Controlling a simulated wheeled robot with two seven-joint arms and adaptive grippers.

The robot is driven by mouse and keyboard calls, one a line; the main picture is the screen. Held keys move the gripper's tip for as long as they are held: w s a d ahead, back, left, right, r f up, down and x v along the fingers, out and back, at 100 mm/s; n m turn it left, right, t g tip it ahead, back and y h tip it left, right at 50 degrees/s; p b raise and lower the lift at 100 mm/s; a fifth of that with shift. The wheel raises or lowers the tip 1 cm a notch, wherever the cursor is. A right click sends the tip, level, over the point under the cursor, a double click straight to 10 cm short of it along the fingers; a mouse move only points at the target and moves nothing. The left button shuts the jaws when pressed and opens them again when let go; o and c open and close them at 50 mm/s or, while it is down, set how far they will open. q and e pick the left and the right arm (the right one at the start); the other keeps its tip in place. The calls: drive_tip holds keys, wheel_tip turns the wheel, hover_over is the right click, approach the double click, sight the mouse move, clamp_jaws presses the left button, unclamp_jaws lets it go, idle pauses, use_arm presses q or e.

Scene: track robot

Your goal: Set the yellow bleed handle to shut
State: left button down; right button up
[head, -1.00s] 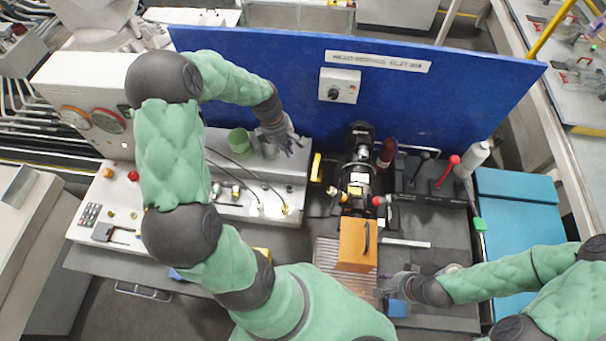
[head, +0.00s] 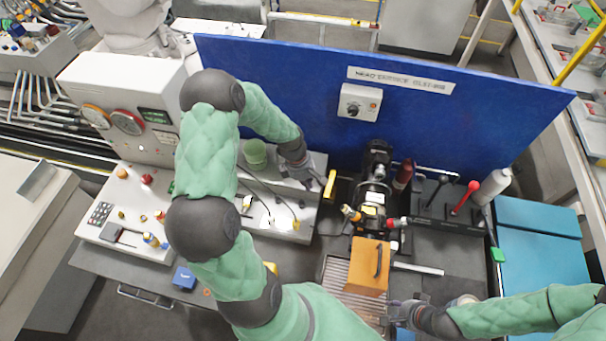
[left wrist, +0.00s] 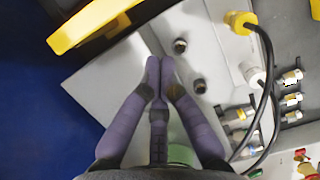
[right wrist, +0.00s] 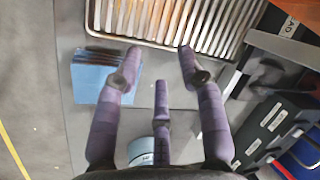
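The yellow bar-shaped handle (head: 330,187) stands at the right end of the grey manifold bench in the head view. A yellow part, probably the same handle, shows at the upper left of the left wrist view (left wrist: 95,22). My left gripper (head: 316,181) is just left of the handle in the head view, with a small apparent gap. In the left wrist view its fingertips (left wrist: 160,64) are together, with nothing seen between them, over the grey surface. My right gripper (head: 394,312) is low at the right; its fingers are spread and empty in the right wrist view (right wrist: 158,54).
A blue board (head: 300,95) rises behind the bench. Black hoses and fittings (left wrist: 262,75) lie beside the left gripper. An orange block (head: 368,268) and a slatted tray (right wrist: 190,18) are near the right gripper. A red-knobbed lever (head: 472,187) stands further right.

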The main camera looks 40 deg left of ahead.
sight(330, 184)
use_arm(q)
drive_tip(key=d, duration=0.1)
drive_tip(key=w+d, duration=0.1)
drive_tip(key=d, duration=0.1)
drive_tip(key=shift+w+r+p, duration=0.2)
drive_tip(key=shift+w+p, duration=0.1)
use_arm(e)
drive_tip(key=shift+r, duration=0.45)
drive_tip(key=shift+f, duration=0.25)
use_arm(q)
drive_tip(key=shift+w+d, duration=0.1)
drive_tip(key=shift+d, duration=0.65)
drive_tip(key=shift+a, duration=0.15)
